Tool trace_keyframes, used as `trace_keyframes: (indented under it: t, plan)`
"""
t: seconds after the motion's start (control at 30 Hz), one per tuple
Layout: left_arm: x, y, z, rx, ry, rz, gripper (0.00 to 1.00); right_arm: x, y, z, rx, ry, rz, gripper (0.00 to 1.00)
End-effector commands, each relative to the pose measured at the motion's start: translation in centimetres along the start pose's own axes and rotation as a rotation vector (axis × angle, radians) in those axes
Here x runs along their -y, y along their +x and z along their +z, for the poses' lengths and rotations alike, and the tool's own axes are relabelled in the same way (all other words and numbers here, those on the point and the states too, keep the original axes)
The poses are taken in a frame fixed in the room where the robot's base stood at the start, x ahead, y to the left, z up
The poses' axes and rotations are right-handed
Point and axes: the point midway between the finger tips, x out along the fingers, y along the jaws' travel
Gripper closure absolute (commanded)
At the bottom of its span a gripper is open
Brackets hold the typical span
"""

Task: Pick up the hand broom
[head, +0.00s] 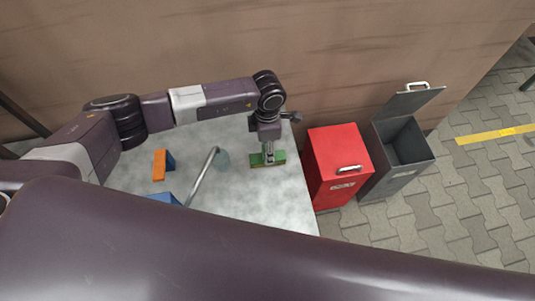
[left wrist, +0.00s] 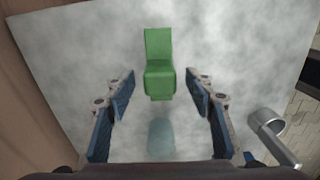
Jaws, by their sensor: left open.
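A green object, apparently the hand broom (head: 279,156), lies on the grey table. In the left wrist view the green hand broom (left wrist: 159,65) shows a narrower upper part and a wider block below. My left gripper (head: 268,152) is over it in the head view, pointing down. In the left wrist view my left gripper (left wrist: 160,88) is open, with its fingers apart on either side of the broom's lower end and nothing between them gripped. Whether the fingers touch the broom cannot be told. My right gripper is not in view.
A translucent bluish cup (head: 223,160) and a bent grey tube (head: 200,178) are left of the broom. An orange and blue block (head: 160,165) and a blue piece (head: 168,198) lie further left. A red bin (head: 335,150) and open grey bin (head: 407,145) stand right of the table.

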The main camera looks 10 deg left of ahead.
Motion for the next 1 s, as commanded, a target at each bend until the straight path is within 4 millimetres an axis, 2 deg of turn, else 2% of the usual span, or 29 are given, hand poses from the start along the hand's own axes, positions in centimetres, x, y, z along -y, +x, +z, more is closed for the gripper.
trace_keyframes:
  t: [0.27,0.73,1.0]
  plan:
    - [-0.01,0.55,0.01,0.0,0.0,0.001,0.51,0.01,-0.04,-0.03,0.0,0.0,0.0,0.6]
    - [-0.03,0.5,0.01,0.0,0.0,0.001,1.0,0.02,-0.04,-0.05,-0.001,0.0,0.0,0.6]
    - [-0.05,0.46,0.03,0.001,0.0,0.001,1.0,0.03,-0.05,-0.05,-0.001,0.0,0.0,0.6]
